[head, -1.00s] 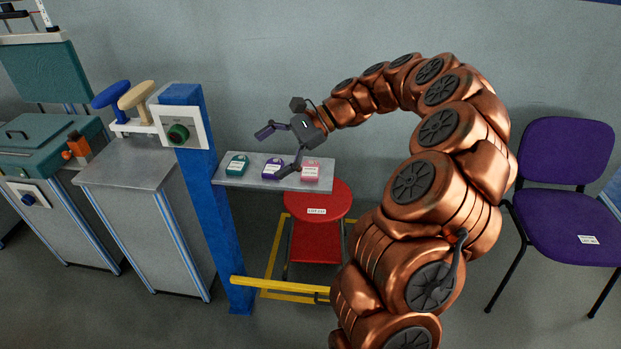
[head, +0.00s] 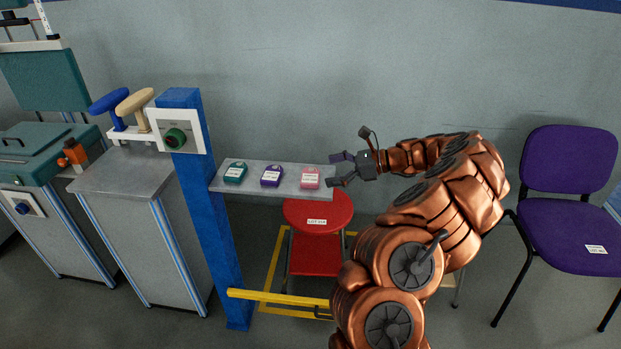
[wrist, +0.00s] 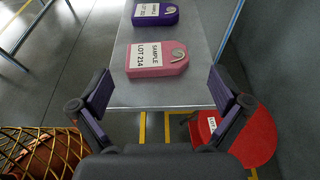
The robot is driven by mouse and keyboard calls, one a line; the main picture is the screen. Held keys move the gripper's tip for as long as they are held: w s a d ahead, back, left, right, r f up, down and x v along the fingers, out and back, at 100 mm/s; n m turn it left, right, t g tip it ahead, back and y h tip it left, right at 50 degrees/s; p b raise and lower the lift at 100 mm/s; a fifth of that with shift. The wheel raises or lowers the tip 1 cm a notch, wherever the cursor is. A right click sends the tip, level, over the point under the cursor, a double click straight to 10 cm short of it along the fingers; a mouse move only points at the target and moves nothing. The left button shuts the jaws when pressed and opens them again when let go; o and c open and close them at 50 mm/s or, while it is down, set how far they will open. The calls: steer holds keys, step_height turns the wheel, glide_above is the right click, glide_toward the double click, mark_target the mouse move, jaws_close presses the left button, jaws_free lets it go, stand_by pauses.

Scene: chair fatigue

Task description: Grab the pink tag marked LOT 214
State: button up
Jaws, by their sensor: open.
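The pink tag (head: 309,178) lies flat near the right end of a small grey shelf. In the wrist view the pink tag (wrist: 157,59) has a white label reading SAMPLE LOT 214 and a metal-rimmed hole at its right end. My gripper (head: 332,170) is just off the right end of the shelf, close to the pink tag. In the wrist view my gripper (wrist: 160,92) is open and empty, its fingers on either side of the shelf's near end, with the pink tag ahead between and beyond the fingertips.
A purple tag (head: 271,176) and a green tag (head: 235,172) lie on the grey shelf (head: 252,187), left of the pink one. A blue post (head: 205,220) carries the shelf. A red stool (head: 330,208) stands below. A purple chair (head: 570,200) is at right.

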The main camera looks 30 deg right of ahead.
mark_target(312, 175)
steer(key=x, duration=0.5)
steer(key=shift+s+f, duration=0.1)
steer(key=shift+s, duration=0.1)
steer(key=shift+c, duration=0.3)
steer(key=c, duration=0.9)
